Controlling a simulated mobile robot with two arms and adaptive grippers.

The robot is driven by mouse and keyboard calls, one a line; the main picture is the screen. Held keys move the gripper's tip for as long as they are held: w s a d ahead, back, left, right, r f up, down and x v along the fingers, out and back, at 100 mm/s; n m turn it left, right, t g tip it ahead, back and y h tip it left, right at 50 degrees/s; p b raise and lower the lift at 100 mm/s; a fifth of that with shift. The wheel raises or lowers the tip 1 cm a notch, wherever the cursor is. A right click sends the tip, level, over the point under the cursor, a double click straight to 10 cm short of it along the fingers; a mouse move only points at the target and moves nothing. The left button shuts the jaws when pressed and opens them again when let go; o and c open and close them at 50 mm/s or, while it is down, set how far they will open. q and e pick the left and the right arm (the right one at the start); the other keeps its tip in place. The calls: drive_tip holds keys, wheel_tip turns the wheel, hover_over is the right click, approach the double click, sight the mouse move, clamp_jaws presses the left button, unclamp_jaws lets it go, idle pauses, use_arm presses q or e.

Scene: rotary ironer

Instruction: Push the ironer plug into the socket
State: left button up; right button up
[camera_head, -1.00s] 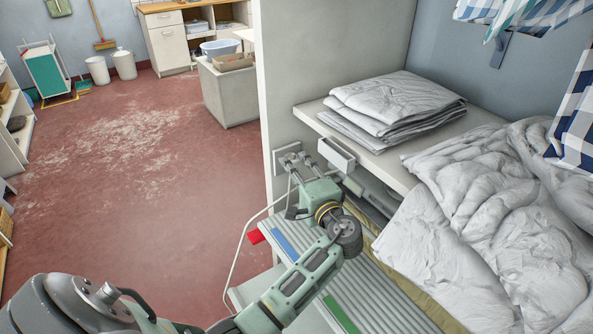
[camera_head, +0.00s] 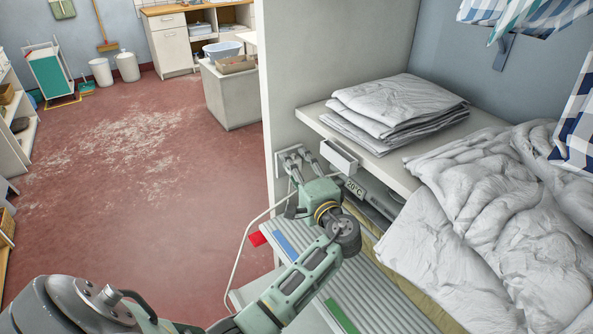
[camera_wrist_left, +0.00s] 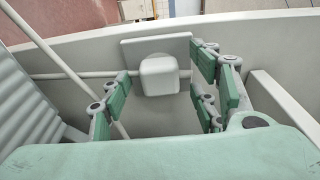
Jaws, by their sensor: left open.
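The white plug (camera_wrist_left: 159,76) shows in the left wrist view as a rounded block in front of a flat pale socket plate (camera_wrist_left: 131,47) on the panel. It looks close against the plate; whether it is fully seated I cannot tell. My left gripper (camera_head: 298,156) is open at the wall panel in the head view. In the left wrist view its fingers stand on both sides of the plug, with visible gaps. The socket plate's edge (camera_head: 281,164) shows beside the fingers in the head view, where the plug is not clearly visible. My right gripper is not in view.
A white cable (camera_head: 239,257) hangs left of my arm. Rumpled linen (camera_head: 500,220) fills the right. Open red floor (camera_head: 130,190) is at left.

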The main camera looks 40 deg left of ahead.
use_arm(q)
drive_tip(key=shift+d, duration=0.1)
drive_tip(key=v, duration=1.2)
drive_tip(key=shift+f, duration=0.1)
